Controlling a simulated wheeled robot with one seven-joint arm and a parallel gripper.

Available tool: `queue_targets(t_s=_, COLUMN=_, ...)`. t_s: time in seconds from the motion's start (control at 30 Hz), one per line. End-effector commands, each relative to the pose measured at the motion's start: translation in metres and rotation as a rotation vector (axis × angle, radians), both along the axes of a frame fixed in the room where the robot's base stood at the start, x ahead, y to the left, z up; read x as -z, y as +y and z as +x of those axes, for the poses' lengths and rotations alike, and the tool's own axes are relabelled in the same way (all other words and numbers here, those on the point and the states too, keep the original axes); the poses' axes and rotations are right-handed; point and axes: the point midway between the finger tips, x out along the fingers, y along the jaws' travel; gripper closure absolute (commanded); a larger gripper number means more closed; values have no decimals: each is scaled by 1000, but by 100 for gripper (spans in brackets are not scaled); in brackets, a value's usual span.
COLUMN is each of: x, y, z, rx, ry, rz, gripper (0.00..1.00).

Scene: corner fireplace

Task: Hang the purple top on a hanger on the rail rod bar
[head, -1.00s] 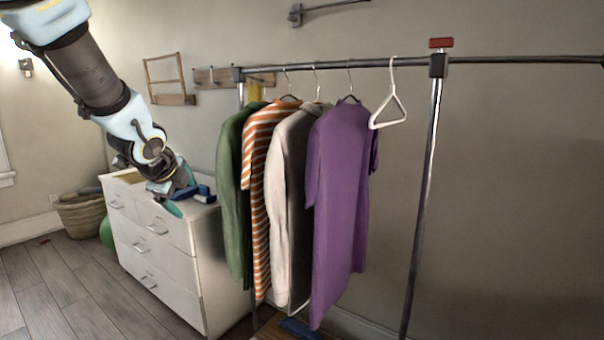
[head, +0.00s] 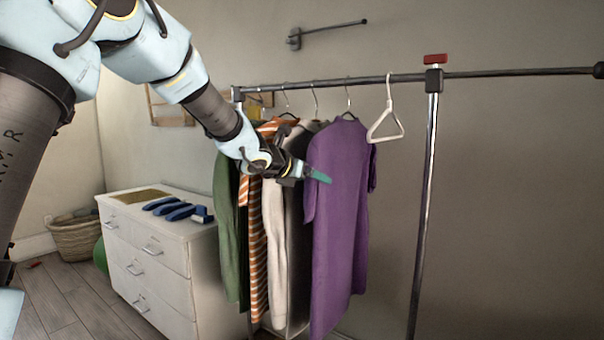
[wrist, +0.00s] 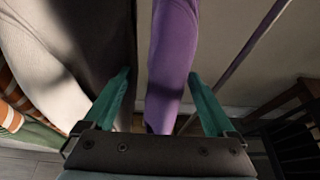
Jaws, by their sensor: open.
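The purple top (head: 340,220) hangs on a hanger (head: 349,100) from the rail rod bar (head: 460,74), at the right end of a row of clothes. An empty white hanger (head: 386,125) hangs on the bar just right of it. My gripper (head: 318,176) is in front of the purple top's left side in the head view, at upper-chest height. In the wrist view my gripper (wrist: 160,105) has its two teal fingers spread wide, with part of the purple top (wrist: 172,55) showing between them. I cannot tell whether they touch it.
A cream garment (head: 277,240), an orange striped garment (head: 254,260) and a green garment (head: 232,240) hang close on the left. A white dresser (head: 150,250) with blue objects (head: 178,210) stands further left. The rail's right part is bare.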

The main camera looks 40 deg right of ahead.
Motion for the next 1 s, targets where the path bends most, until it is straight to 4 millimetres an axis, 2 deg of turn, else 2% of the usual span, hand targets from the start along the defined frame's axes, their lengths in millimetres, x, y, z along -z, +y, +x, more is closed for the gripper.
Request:
queue_targets(t_s=0.1, x=7, y=-19, z=6, rx=0, ry=3, rz=1, gripper=9)
queue_targets(t_s=0.3, x=17, y=-40, z=13, rx=-2, ry=3, rz=0, gripper=9)
queue_targets(t_s=0.47, x=20, y=-47, z=15, rx=-2, ry=1, rz=0, gripper=9)
queue_targets(t_s=0.73, x=21, y=-48, z=15, rx=-2, ry=2, rz=1, gripper=9)
queue_targets(t_s=1.0, x=21, y=-48, z=15, rx=-3, ry=1, rz=1, gripper=39)
